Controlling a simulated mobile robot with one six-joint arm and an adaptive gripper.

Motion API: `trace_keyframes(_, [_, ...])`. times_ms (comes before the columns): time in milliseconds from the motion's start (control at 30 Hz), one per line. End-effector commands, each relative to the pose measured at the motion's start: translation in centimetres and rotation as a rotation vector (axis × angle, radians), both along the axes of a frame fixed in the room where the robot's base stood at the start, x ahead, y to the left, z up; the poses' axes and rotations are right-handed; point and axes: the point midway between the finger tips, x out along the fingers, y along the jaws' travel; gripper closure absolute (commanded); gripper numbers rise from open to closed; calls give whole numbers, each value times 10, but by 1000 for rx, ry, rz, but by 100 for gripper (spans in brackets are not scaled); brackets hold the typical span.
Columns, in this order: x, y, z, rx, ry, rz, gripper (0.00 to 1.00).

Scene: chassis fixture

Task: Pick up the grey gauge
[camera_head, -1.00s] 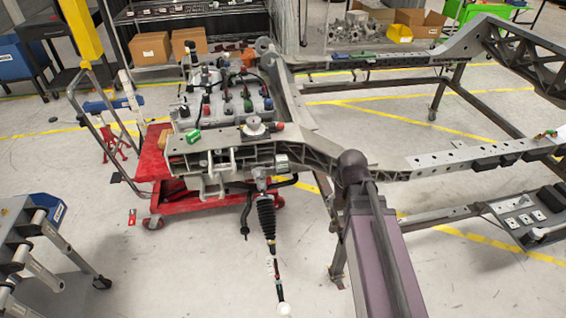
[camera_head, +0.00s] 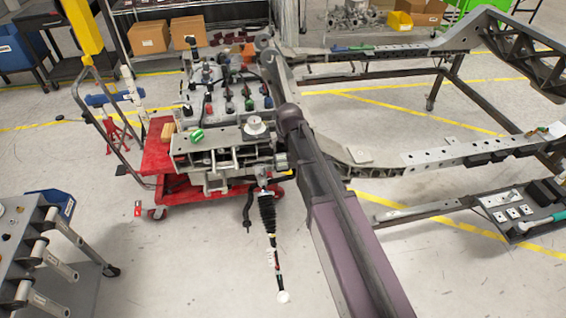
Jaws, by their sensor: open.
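I cannot pick out the grey gauge for sure. A round pale grey piece (camera_head: 255,126) stands on the flat front end of the chassis frame, just left of my arm's dark joint, and it could be the gauge. My own purple-grey arm link runs from the bottom edge up to that joint, over the chassis rail. My gripper does not show, and part of the rail behind the arm is hidden.
A green item (camera_head: 197,136) and an orange-tan block (camera_head: 168,132) are near the chassis front end. A red cart (camera_head: 158,158) stands beneath it. A grey tool stand (camera_head: 40,250) is at lower left. A tray (camera_head: 515,208) with small parts is at right.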

Motion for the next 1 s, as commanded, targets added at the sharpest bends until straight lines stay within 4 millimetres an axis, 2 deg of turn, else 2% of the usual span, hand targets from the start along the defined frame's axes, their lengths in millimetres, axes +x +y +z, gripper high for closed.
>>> trace_keyframes(267, [2,1,-7,-1,1,1,0])
trace_keyframes(1000, [23,8,-63,0,1,2,0])
